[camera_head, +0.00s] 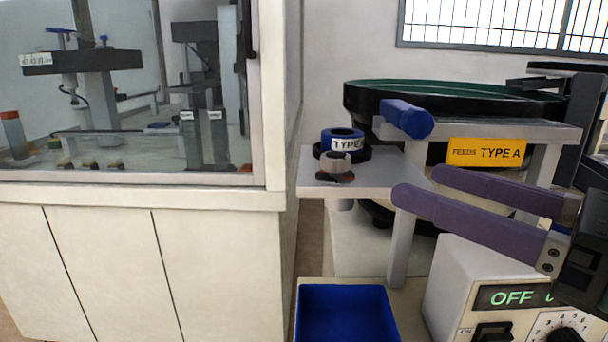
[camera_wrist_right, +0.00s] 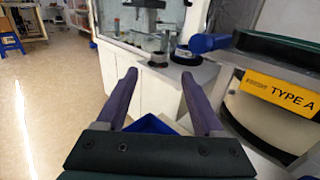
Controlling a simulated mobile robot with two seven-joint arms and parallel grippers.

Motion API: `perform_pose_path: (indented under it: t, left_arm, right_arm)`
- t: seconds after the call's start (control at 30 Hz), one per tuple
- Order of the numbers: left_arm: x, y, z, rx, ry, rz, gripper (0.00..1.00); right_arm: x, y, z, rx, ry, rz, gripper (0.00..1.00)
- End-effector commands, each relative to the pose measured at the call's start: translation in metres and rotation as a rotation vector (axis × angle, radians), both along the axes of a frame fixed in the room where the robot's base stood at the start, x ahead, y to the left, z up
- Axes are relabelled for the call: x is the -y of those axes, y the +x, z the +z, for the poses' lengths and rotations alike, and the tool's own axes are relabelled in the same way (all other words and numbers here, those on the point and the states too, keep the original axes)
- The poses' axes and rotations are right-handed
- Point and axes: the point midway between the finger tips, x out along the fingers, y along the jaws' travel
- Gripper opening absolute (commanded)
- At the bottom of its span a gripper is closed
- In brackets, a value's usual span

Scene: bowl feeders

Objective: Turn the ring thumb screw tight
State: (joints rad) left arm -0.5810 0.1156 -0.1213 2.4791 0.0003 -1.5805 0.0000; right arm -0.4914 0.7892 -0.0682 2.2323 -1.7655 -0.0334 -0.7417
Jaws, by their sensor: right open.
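A blue knob (camera_head: 407,118) with a faceted end sticks out from the end of a grey bar at the green bowl's rim; it looks like the thumb screw, but how tight it is cannot be told. It also shows in the right wrist view (camera_wrist_right: 205,43). My right gripper (camera_head: 417,182) has long purple fingers, spread apart with nothing between them, below the knob and clear of it. The fingers also show in the right wrist view (camera_wrist_right: 159,75). My left gripper is in neither view.
The green bowl (camera_head: 455,91) stands behind. A blue bin (camera_head: 345,312) and a control box (camera_head: 450,280) reading OFF are below. A glazed cabinet (camera_head: 150,190) stands left.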

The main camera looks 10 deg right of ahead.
Motion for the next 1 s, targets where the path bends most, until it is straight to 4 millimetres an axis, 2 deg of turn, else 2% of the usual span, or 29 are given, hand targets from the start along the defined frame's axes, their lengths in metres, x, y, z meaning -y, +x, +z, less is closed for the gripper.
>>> perform_pose_path:
  t: [0.17, 0.37, 0.6, 0.8, 1.0]
  left_arm:
    - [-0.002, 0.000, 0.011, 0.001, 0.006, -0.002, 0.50]
    - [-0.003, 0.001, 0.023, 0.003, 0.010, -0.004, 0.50]
    - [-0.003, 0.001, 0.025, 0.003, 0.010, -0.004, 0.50]
    - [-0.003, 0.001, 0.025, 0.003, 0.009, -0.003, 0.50]
    - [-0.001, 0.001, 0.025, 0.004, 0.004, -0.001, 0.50]
  right_arm:
    - [-0.006, 0.013, 0.005, 0.002, 0.003, -0.002, 0.69]
    - [-0.022, 0.043, 0.005, 0.002, 0.004, -0.001, 0.69]
    - [-0.038, 0.075, 0.001, 0.001, 0.002, 0.000, 0.69]
    - [-0.045, 0.086, 0.000, 0.000, -0.001, 0.001, 0.69]
    - [-0.045, 0.087, 0.000, -0.002, -0.001, 0.001, 0.69]
